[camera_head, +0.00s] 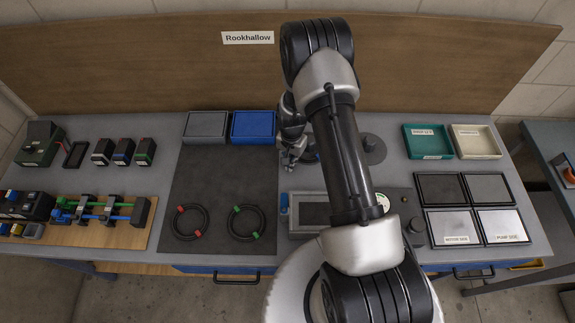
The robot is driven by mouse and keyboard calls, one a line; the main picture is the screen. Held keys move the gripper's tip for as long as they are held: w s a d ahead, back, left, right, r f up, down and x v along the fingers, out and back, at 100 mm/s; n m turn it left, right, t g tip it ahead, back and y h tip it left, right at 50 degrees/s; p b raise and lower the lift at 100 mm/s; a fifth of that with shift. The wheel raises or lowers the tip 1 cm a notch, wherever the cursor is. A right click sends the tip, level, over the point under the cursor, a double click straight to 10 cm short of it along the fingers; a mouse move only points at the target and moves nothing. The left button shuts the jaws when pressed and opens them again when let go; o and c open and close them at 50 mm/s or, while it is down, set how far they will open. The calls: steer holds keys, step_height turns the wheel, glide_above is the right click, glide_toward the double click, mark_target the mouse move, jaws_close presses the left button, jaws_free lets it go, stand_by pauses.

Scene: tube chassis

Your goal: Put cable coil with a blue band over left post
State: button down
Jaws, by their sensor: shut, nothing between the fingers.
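A dark curved piece with a trace of blue (310,157) shows between my gripper and my forearm. It may be the blue-banded coil, but my arm hides most of it, and I cannot tell whether it is around a post. A grey post on a round base (372,148) stands right of my arm. The left post is not clearly visible. A coil with red bands (176,222) and a coil with green bands (231,222) lie flat on the dark mat (215,180).
A grey tray (206,116) and a blue tray (254,116) stand behind the mat. Teal (428,130) and cream (476,131) trays are at the back right. Several flat panels lie at the right. The mat behind the two coils is clear.

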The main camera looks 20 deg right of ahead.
steer(key=shift+w+d, duration=0.15)
steer(key=shift+w, duration=0.05)
steer(key=shift+w+d+f+b, duration=0.1)
steer(key=shift+w+d+b, duration=0.6)
steer(key=shift+b, duration=0.15)
steer(key=shift+d, duration=0.1)
steer(key=shift+r, duration=0.2)
